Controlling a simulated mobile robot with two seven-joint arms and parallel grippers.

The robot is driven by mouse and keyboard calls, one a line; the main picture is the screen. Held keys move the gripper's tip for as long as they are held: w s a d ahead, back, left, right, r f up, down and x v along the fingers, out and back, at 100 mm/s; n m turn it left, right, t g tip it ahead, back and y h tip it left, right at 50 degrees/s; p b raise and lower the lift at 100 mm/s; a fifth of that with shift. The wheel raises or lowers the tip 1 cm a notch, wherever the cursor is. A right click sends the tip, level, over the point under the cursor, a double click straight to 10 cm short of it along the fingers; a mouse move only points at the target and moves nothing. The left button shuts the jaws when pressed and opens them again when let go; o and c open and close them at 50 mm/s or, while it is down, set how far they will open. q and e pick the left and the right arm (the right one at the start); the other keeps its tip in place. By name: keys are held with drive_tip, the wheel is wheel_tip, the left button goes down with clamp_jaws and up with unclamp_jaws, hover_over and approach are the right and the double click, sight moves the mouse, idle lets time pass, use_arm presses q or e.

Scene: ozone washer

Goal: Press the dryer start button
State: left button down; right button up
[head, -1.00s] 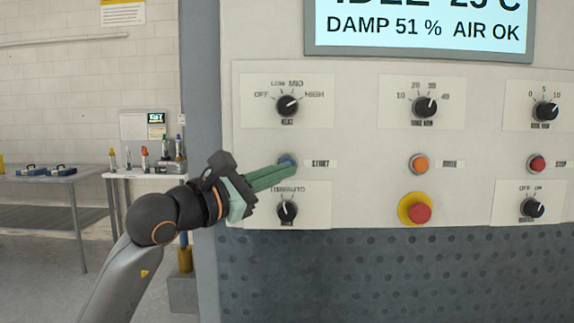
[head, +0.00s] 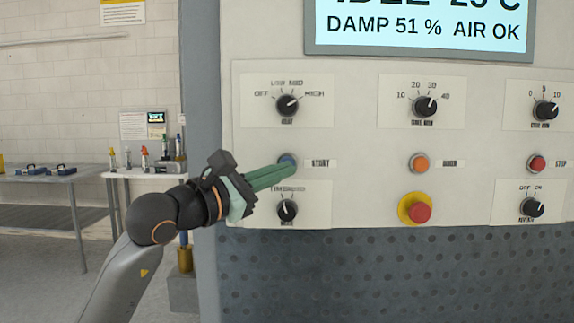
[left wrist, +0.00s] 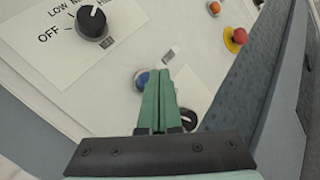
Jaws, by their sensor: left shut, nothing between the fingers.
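The blue start button (head: 287,159) sits on the pale dryer panel (head: 355,140), left of its START label (head: 320,163). My left gripper (head: 290,169) is shut, with its green fingers together and nothing between them. Its tips are at the lower edge of the button in the head view and hide part of it. In the left wrist view the blue button (left wrist: 142,79) shows just left of the tips of my left gripper (left wrist: 160,72). I cannot tell whether the fingertips touch it. The screen (head: 420,25) reads DAMP 51 % and AIR OK. My right gripper is not in view.
The heat knob (head: 287,105) is above the start button and a mode knob (head: 287,210) is below it. An orange button (head: 419,163), a red stop button (head: 536,163) and a red emergency button (head: 420,212) are to the right. Tables stand at the left.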

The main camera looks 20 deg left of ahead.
use_arm(q)
drive_tip(key=shift+w, duration=0.1)
idle(0.7)
drive_tip(key=shift+w+a, duration=0.15)
drive_tip(key=shift+w, duration=0.2)
drive_tip(key=shift+w+a, duration=0.1)
drive_tip(key=shift+w, duration=0.35)
idle(0.8)
drive_tip(key=shift+s+d+b, duration=0.2)
drive_tip(key=shift+s+b, duration=0.15)
drive_tip(key=shift+s, duration=0.5)
drive_tip(key=s+b, duration=0.1)
drive_tip(key=s, duration=0.1)
drive_tip(key=s+d, duration=0.1)
drive_tip(key=s, duration=0.1)
drive_tip(key=shift+s+d+b, duration=0.2)
drive_tip(key=shift+s+b, duration=0.15)
drive_tip(key=shift+s, duration=0.05)
